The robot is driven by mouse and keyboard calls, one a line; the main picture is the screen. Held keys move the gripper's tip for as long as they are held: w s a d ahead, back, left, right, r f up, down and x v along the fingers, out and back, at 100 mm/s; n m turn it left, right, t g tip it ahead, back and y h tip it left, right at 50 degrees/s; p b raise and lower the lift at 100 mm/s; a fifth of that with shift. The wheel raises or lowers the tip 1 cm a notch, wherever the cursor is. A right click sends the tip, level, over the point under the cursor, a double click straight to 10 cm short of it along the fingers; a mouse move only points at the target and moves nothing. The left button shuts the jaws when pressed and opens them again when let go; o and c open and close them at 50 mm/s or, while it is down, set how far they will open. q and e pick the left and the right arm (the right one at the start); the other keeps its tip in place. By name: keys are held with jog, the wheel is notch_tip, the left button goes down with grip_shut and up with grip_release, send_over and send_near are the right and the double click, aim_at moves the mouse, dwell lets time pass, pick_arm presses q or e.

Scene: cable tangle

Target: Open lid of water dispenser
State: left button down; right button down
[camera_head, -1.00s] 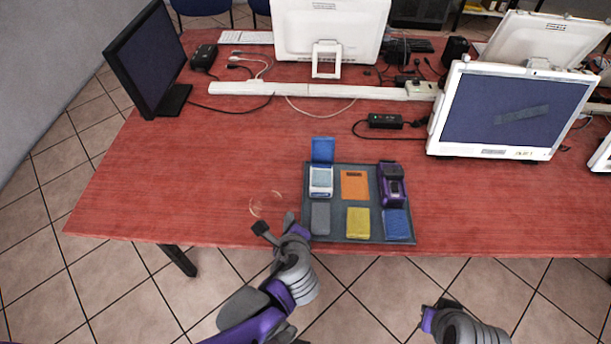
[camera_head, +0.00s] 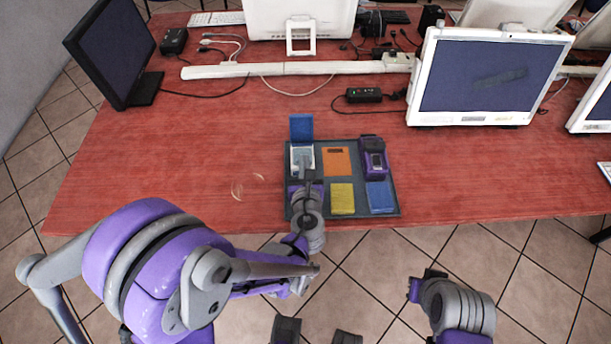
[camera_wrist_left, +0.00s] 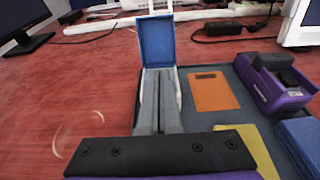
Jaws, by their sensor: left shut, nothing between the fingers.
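No plain water dispenser shows. The only lidded thing is a small white box (camera_head: 294,155) at the back left of a dark grey tray (camera_head: 340,215). Its blue lid (camera_head: 301,127) stands upright at the back edge and also shows in the left wrist view (camera_wrist_left: 157,42). My left gripper (camera_head: 303,168) reaches over the box, its fingers together and empty. In the left wrist view the fingers (camera_wrist_left: 158,92) cover much of the box's inside; I cannot tell whether they touch it. My right gripper (camera_head: 424,284) hangs in front of the table, its jaw state unclear.
The tray also holds an orange block (camera_head: 337,161), a purple device (camera_head: 373,158), a yellow block (camera_head: 342,199) and a blue block (camera_head: 380,198). Monitors, cables and a white power strip (camera_head: 260,70) lie further back. The red table (camera_head: 140,170) is mostly clear on the left.

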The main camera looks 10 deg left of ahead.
pick_arm(q)
jog(key=shift+w+a+r+p, duration=0.25)
jog(key=shift+w+r, duration=0.3)
jog(key=shift+w, duration=0.15)
jog(key=shift+w+a+r+p, duration=0.1)
jog(key=shift+w+a+r, duration=0.1)
jog(key=shift+w+r, duration=0.4)
pick_arm(e)
jog(key=shift+w+r, duration=0.1)
jog(key=shift+r, duration=0.45)
pick_arm(q)
jog(key=shift+w+d, duration=0.1)
pick_arm(e)
jog(key=shift+r, duration=0.1)
